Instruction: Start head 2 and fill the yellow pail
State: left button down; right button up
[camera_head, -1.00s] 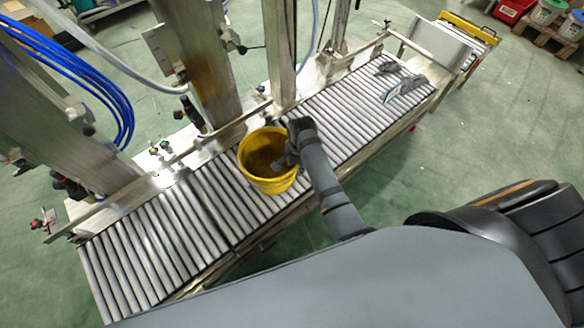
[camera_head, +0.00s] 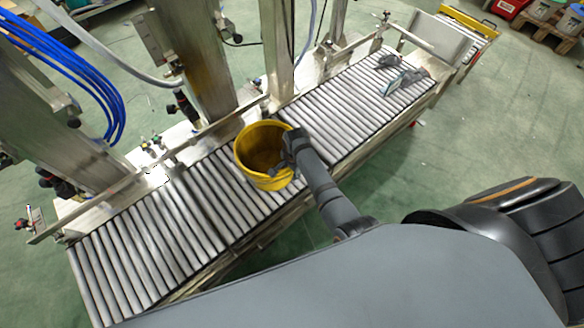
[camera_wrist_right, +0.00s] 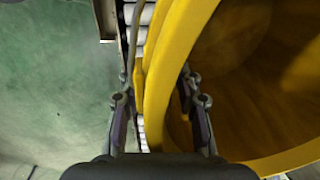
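The yellow pail (camera_head: 243,163) stands upright and open on the roller conveyor, in front of the metal columns. Its interior looks dark yellow-brown, and I cannot tell whether there is anything in it. My right gripper (camera_head: 278,167) is at the pail's right rim. In the right wrist view the pail's wall (camera_wrist_right: 157,88) runs between the two fingers of my right gripper (camera_wrist_right: 158,85), one outside and one inside the pail. The fingers look apart, with gaps beside the wall. Filling-head columns (camera_head: 200,60) stand behind the conveyor; I cannot tell which is head 2. My left gripper is out of view.
The roller conveyor (camera_head: 135,250) is clear left of the pail. Grey objects (camera_head: 403,80) lie at its far right end. Small valves or knobs (camera_head: 150,145) sit along the back rail. Blue hoses (camera_head: 95,85) hang at the left. Green floor is free in front.

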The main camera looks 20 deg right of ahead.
jog(key=shift+f, duration=0.1)
grip_shut()
grip_release()
dwell(0.3)
jog(key=r, duration=0.8)
jog(key=s+r, duration=0.1)
jog(key=r, duration=0.3)
jog(key=shift+d, duration=0.2)
